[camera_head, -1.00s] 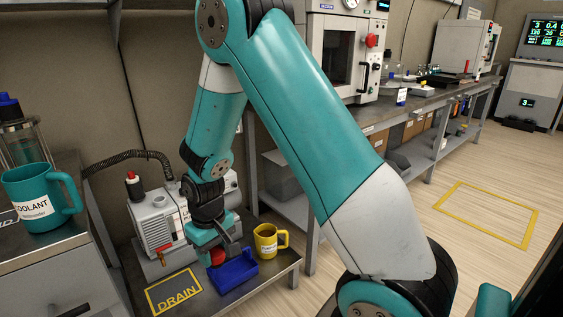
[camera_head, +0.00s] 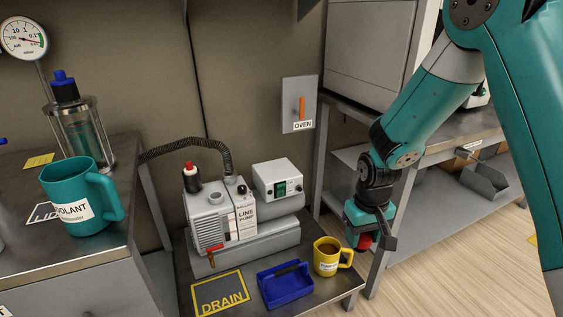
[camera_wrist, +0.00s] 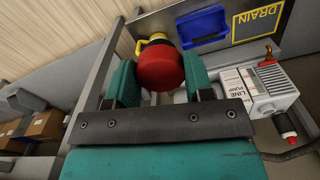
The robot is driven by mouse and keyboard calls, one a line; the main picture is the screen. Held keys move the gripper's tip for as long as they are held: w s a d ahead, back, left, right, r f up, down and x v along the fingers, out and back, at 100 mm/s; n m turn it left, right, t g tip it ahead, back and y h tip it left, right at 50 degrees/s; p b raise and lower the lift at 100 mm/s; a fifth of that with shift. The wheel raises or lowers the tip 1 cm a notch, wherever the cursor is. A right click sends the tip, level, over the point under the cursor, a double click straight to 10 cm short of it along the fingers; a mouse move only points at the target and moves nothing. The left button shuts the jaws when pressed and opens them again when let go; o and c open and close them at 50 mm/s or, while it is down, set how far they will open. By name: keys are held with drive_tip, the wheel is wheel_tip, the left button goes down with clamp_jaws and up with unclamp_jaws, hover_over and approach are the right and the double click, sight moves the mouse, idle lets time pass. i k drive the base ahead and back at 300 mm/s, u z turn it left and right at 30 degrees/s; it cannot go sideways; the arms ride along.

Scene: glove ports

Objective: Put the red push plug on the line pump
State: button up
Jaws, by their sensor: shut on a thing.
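My gripper (camera_head: 362,232) points down to the right of the line pump, and it also shows in the wrist view (camera_wrist: 160,88). It is shut on the red push plug (camera_wrist: 160,70), whose round red head shows between the two fingers; a bit of red shows below the gripper in the head view (camera_head: 363,241). The line pump (camera_head: 213,222) is a grey-white unit on the low bench, with a black hose, a round grey port on top and a brass-and-red tap in front. It is at the right in the wrist view (camera_wrist: 268,90).
A blue tray (camera_head: 285,289), a yellow mug (camera_head: 326,262) with dark contents and the DRAIN mark (camera_head: 220,295) lie in front of the pump. A red-capped black bottle (camera_head: 191,177) stands on the pump.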

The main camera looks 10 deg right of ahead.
sight(277, 169)
drive_tip(key=u, duration=0.05)
drive_tip(key=i, duration=1.4)
